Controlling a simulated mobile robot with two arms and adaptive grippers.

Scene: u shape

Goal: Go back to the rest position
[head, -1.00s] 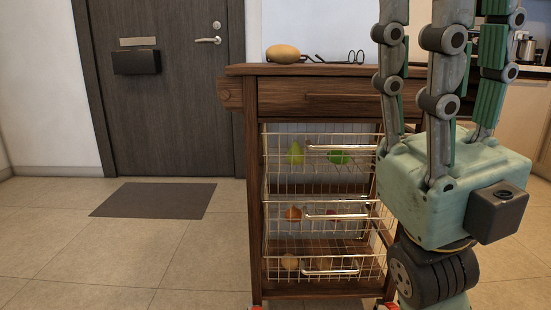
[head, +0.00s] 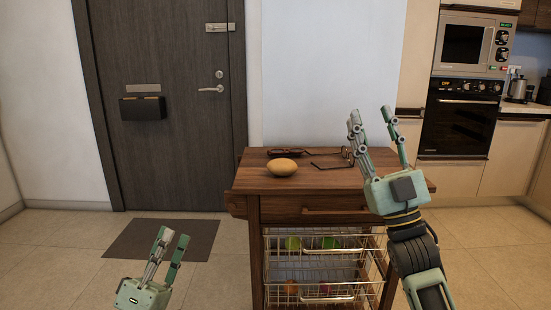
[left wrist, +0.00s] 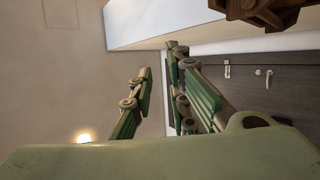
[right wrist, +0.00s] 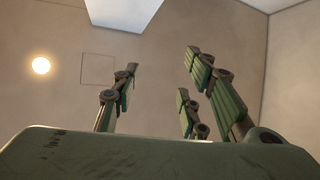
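My right gripper (head: 376,128) points upward in front of the right side of the wooden trolley (head: 290,182). Its fingers stand apart and hold nothing; the right wrist view shows them open (right wrist: 165,85) against the ceiling. My left gripper (head: 168,238) is low at the left of the trolley, pointing up. Its fingers are apart and empty in the left wrist view (left wrist: 165,90). A yellow-brown oval item (head: 283,167) lies on the trolley top. Dark glasses (head: 287,152) and thin-framed glasses (head: 330,162) lie behind it.
Wire baskets (head: 325,268) under the trolley top hold green and orange items. A dark door (head: 160,70) and a grey mat (head: 160,239) are at the left. An oven (head: 458,130) and microwave (head: 470,42) stand at the back right. Tiled floor is clear at the left.

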